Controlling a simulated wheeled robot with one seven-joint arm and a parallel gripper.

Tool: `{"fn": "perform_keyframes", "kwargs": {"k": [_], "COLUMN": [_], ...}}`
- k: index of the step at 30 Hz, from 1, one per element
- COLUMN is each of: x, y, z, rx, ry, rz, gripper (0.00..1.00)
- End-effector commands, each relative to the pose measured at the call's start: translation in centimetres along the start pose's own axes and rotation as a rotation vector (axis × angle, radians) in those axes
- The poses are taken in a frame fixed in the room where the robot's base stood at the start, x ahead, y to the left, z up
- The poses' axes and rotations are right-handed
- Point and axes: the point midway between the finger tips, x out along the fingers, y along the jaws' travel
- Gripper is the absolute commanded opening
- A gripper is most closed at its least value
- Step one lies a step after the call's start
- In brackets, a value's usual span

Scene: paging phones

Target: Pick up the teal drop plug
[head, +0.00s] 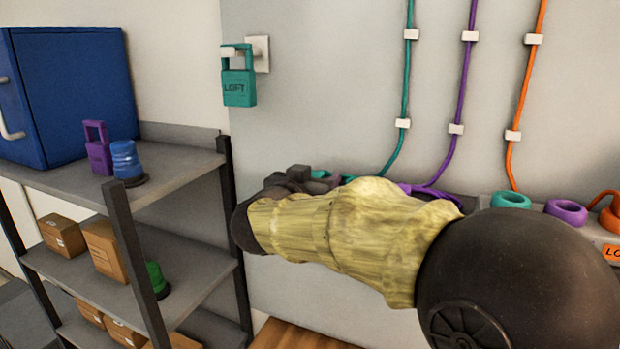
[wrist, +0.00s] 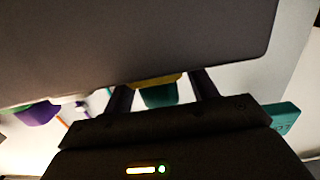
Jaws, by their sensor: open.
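My gripper (head: 298,178) is at the wall, left of the cable ends, its dark fingers partly hidden by my arm in the head view. In the wrist view, my gripper (wrist: 162,84) has its two fingers apart. A teal piece (wrist: 158,97) with a yellow band shows between them, probably the teal drop plug; I cannot tell whether the fingers touch it. In the head view, a little teal (head: 328,180) shows just right of my gripper, near the lower end of the teal cable (head: 405,95). My arm hides most of it.
A teal ring (head: 510,200), a purple ring (head: 566,211) and an orange one sit at right. A teal LOFT padlock (head: 238,88) hangs on the wall. A shelf (head: 175,170) stands left. A broad grey surface (wrist: 150,40) fills the upper wrist view.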

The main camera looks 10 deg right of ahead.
Motion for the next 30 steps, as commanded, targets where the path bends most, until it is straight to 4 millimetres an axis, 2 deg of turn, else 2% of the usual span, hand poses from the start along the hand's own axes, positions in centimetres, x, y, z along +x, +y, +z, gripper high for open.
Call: {"fn": "perform_keyframes", "kwargs": {"k": [4,20,27,30], "x": [1.05,1.05,0.96,0.93], "y": [-0.03,-0.02,-0.14,-0.17], "z": [-0.06,-0.01,-0.01,-0.04], "rx": [0.001,0.001,0.001,0.001], "ry": [0.000,0.001,0.001,0.002], "rz": [-0.001,-0.001,-0.003,-0.004], "gripper": [0.58,0.58,0.11,0.09]}}
